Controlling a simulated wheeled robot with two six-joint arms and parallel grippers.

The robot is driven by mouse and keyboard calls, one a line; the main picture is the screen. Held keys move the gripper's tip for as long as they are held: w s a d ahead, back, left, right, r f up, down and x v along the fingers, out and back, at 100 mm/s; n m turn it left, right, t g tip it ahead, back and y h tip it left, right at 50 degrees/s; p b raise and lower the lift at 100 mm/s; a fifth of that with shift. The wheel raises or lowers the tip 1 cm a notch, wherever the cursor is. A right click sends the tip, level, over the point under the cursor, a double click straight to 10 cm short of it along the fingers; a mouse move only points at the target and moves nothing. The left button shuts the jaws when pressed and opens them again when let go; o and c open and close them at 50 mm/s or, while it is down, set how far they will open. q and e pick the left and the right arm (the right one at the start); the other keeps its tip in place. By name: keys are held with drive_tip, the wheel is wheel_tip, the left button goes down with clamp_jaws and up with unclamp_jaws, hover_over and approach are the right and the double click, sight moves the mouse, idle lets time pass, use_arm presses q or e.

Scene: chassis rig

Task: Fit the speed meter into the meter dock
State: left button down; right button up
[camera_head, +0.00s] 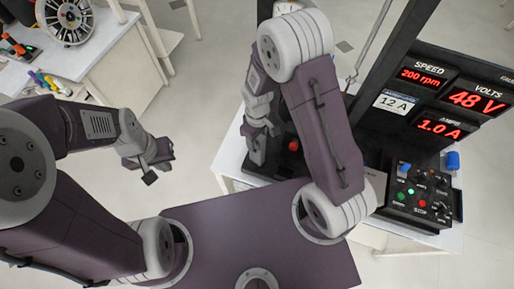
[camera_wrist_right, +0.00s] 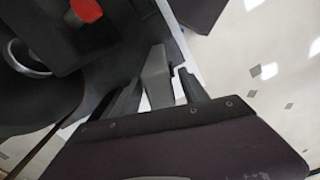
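The speed meter (camera_head: 423,76) is a dark panel lettered SPEED with red digits reading 200 rpm. It shows at the upper left of the dark instrument board, and I cannot tell whether it is fully seated. The meter dock behind it cannot be made out separately. My right gripper (camera_head: 262,128) points down beside the left part of the rig, well left of the meter. My left gripper (camera_head: 152,168) hangs over bare floor, fingers apart and empty.
The volts meter (camera_head: 476,100), amps meter (camera_head: 438,127) and a pale 12 A display (camera_head: 394,103) are near the speed meter. A control box (camera_head: 420,193) with knobs stands below them. A red knob (camera_head: 293,145) is close to my right gripper. A white table (camera_head: 110,62) is upper left.

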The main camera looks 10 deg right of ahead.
clamp_jaws()
idle(1.2)
